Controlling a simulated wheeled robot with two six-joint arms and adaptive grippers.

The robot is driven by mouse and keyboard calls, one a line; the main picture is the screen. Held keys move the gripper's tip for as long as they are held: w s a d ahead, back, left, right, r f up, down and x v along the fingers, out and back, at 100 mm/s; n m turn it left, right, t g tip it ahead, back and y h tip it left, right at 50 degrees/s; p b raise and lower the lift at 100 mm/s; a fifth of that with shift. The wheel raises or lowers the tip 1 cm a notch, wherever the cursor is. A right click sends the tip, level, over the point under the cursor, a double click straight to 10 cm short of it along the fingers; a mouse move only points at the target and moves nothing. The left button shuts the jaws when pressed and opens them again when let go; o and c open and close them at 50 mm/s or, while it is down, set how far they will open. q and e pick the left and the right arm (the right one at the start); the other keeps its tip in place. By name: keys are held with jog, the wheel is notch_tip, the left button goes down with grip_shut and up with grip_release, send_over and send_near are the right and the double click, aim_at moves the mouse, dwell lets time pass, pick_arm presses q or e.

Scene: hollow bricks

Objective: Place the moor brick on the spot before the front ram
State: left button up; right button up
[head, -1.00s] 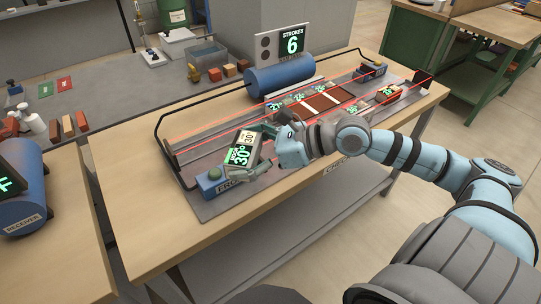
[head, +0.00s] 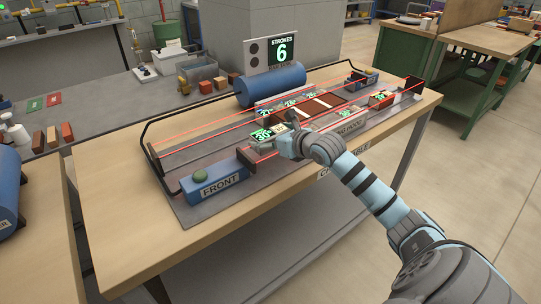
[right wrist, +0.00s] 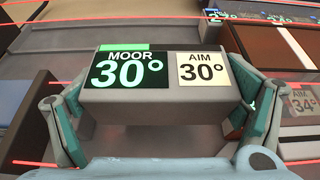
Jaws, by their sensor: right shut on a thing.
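The moor brick (head: 264,135) is a grey block with a green-on-black "MOOR 30°" display and a cream "AIM 30°" label; it also shows large in the right wrist view (right wrist: 150,101). My right gripper (head: 286,143) is shut on it, with one finger on each side. The front ram (head: 217,186) is a blue box marked FRONT with a green button and a dark upright plate (head: 246,159). The brick is to the right of and beyond that plate; its height over the bed is hard to tell. The spot itself cannot be made out. My left gripper is out of view.
Red beams run along the grey bed. Several bricks with green displays stand near a brown, white-striped panel (head: 312,107). A blue cylinder (head: 270,84) and a STROKES 6 sign stand behind.

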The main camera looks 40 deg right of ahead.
aim_at(270, 159)
notch_tip(270, 159, down, 5)
jog(key=shift+b, duration=0.4)
jog(key=o, duration=1.3)
jog(key=shift+f, duration=0.1)
jog(key=shift+o, duration=0.2)
jog(key=shift+a, duration=0.1)
jog(key=shift+s+r+p, duration=0.2)
jog(key=shift+r+p, duration=0.15)
jog(key=shift+p, duration=0.1)
jog(key=p+v, duration=1.1)
jog(key=p, duration=0.5)
jog(key=shift+r+p, duration=0.25)
jog(key=shift+p, duration=0.05)
jog(key=shift+s+f, duration=0.1)
jog(key=shift+s, duration=0.15)
jog(key=shift+s+f, duration=0.1)
jog(key=shift+f, duration=0.1)
